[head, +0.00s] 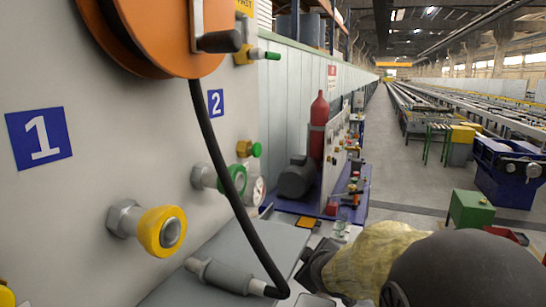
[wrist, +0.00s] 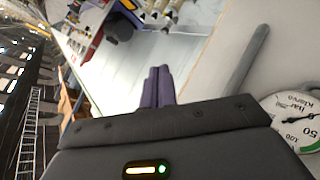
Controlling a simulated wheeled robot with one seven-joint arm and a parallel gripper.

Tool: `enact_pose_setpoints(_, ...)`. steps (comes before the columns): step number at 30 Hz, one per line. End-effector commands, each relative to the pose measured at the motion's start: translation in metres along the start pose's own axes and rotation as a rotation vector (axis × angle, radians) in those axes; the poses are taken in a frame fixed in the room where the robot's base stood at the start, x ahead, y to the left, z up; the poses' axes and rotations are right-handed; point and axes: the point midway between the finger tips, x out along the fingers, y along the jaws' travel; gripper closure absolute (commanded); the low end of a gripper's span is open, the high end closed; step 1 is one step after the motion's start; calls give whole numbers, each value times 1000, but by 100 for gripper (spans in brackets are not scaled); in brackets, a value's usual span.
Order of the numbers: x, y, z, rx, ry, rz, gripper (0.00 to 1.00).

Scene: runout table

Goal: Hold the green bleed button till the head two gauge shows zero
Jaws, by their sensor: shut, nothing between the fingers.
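A black hose (head: 222,170) hangs from the orange reel (head: 165,35) across the panel. A grey shelf (head: 235,262) lies below. A red cylinder (head: 319,127) stands farther along; the aisle right is open.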

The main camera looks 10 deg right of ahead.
Motion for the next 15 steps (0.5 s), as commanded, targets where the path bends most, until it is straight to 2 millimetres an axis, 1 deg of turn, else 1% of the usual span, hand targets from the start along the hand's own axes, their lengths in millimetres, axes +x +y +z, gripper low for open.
enact_pose_setpoints(1, 2, 27, -13, -100, 71, 70, 100)
enact_pose_setpoints(3, 0, 61, -32, -251, 161, 162, 100)
enact_pose_setpoints(5, -6, 87, -49, -382, 232, 241, 100)
enact_pose_setpoints(6, -10, 103, -59, -471, 275, 295, 100)
enact_pose_setpoints(8, -20, 125, -74, -610, 339, 378, 100)
enact_pose_setpoints(9, -28, 139, -85, -711, 380, 435, 100)
enact_pose_setpoints(11, -42, 157, -99, -868, 439, 526, 100)
enact_pose_setpoints(12, -53, 167, -108, -978, 479, 586, 100)
enact_pose_setpoints(14, -70, 180, -119, -1148, 534, 676, 100)
enact_pose_setpoints(15, -81, 185, -125, -1263, 570, 733, 100)
